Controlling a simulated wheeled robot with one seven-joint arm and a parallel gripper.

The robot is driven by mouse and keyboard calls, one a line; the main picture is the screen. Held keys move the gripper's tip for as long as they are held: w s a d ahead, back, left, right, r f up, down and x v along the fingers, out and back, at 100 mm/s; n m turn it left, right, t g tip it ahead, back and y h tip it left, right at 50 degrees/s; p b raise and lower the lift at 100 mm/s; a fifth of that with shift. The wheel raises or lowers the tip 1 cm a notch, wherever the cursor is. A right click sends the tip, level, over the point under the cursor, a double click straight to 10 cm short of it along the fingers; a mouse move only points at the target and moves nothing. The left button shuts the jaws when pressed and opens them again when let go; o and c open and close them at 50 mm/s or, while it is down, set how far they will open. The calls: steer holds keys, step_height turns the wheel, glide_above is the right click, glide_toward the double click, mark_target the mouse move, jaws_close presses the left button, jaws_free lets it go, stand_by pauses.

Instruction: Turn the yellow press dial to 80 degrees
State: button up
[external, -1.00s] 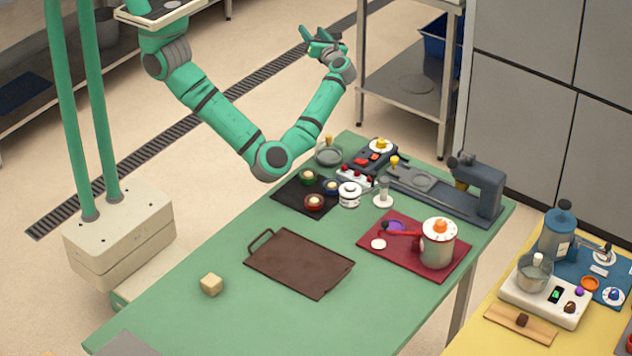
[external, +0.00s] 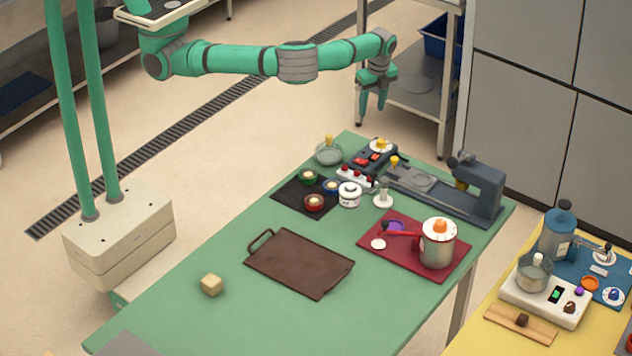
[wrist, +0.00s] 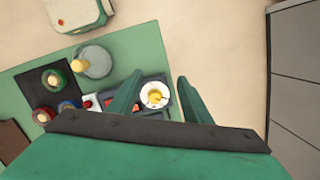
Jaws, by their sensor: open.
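A yellow dial knob (external: 381,143) sits on a round white dial plate on a dark device (external: 368,158) at the far end of the green table. In the wrist view the yellow knob (wrist: 154,98) on its white plate shows between my two fingers. My gripper (external: 372,110) points down, open and empty, above the table's far end. It is well above the knob and apart from it. The device's red parts show beside the dial. Which way the knob points is too small to tell.
A grey press (external: 478,188) stands at the table's right end, with another yellow knob (external: 394,161) near its base. A glass jar (external: 329,152), a black mat with bowls (external: 283,198) and a white pot (external: 349,194) stand nearby.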

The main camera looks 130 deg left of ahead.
step_height(320, 180, up, 2)
steer(key=t, duration=0.2)
glide_above(381, 140)
steer(key=shift+h, duration=0.4)
step_height(381, 140, down, 10)
steer(key=shift+f, duration=0.15)
steer(key=c, duration=1.1)
